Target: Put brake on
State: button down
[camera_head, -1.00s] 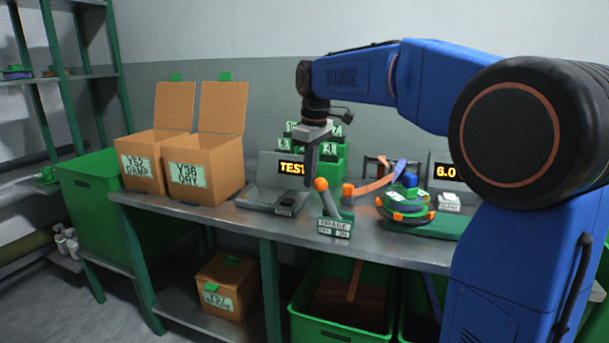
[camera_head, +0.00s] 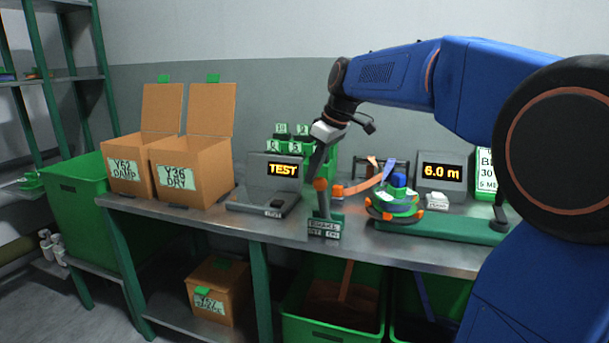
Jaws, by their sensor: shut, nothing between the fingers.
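The brake lever (camera_head: 323,203) has an orange knob and stands at the front of the bench, behind its small "BRAKE" sign (camera_head: 325,228). The sign has two smaller labels below, which seem to read OFF at left and ON at right. The lever is close to upright, leaning slightly left. My gripper (camera_head: 313,170) is shut and empty, tilted, its tips pointing down just at the upper left of the knob. I cannot tell whether the tips touch it.
A grey tester (camera_head: 270,170) reading "TEST" is left of the lever. A green-based winder (camera_head: 398,200) with orange webbing and a "6.0 m" display (camera_head: 443,172) are at right. Open cartons (camera_head: 195,175) stand at left. Green bins (camera_head: 330,335) are below.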

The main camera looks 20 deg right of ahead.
jog(key=shift+s+d+r+t+y, duration=0.15)
jog(key=shift+s+d+t+y, duration=0.15)
jog(key=shift+s+d+y, duration=0.25)
jog(key=shift+s+d+r+t+y, duration=0.1)
jog(key=shift+s+d+t+y, duration=0.2)
jog(key=shift+d, duration=0.35)
jog(key=s+d+f+t+y, duration=0.1)
jog(key=s+d, duration=0.2)
jog(key=d, duration=0.2)
jog(key=shift+s+y, duration=0.35)
jog(key=shift+s+f, duration=0.1)
jog(key=shift+f, duration=0.15)
notch_tip(320, 180, up, 3)
jog(key=w+a, duration=0.2)
jog(key=w, duration=0.1)
jog(key=s+d+f+v, duration=0.1)
jog(key=v, duration=0.8)
jog(key=shift+s, duration=0.25)
